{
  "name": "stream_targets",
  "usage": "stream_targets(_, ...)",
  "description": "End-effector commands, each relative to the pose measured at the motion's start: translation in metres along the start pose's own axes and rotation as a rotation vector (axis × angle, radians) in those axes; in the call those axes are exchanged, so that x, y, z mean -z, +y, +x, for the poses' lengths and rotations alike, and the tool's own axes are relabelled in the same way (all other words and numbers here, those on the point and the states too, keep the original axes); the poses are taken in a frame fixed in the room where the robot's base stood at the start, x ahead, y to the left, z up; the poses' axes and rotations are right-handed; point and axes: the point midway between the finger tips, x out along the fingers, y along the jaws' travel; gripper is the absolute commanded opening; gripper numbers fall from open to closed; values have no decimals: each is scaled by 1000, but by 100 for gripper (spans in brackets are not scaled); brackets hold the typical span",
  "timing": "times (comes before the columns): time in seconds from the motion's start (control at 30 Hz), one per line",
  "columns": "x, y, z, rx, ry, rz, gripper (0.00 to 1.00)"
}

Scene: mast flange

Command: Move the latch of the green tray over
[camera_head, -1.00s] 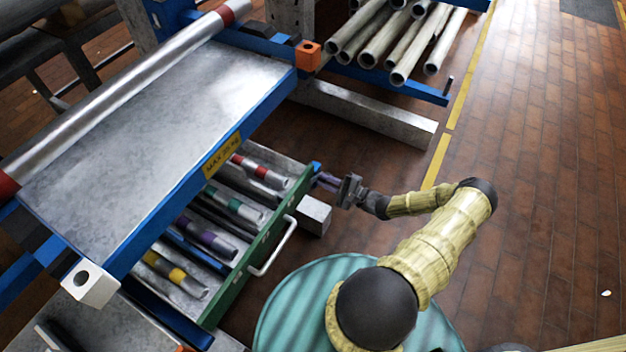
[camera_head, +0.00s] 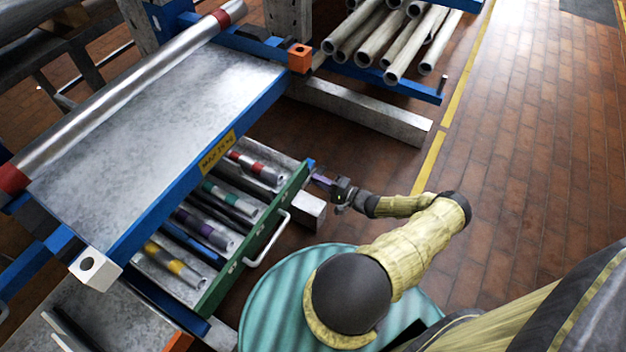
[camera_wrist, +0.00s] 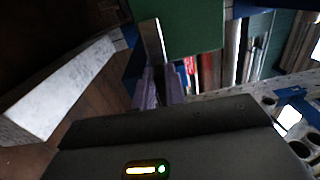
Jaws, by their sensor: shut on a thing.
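The green tray (camera_head: 240,262) is pulled out from under the metal-topped bench, with a pale bar handle (camera_head: 270,245) on its front. In the wrist view its green front (camera_wrist: 192,28) fills the top middle. The latch (camera_wrist: 152,40) shows there as a narrow pale-edged strip by the end of the green front. My gripper (camera_wrist: 160,90) has its purple fingers close together around the lower end of this strip, shut on it. In the head view my gripper (camera_head: 322,182) is at the far end of the tray front, beside a blue corner; the latch is too small to make out.
The tray holds tubes with red (camera_head: 252,166), teal, purple and yellow bands. A grey block (camera_head: 310,207) lies just below my gripper. A rack of pipes (camera_head: 375,45) stands behind. The brick floor (camera_head: 520,170) on the right is clear.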

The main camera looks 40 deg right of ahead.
Motion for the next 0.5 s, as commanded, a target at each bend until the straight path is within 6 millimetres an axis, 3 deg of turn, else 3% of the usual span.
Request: stream_targets(0.5, 3, 5, -9, -8, 13, -62, 0)
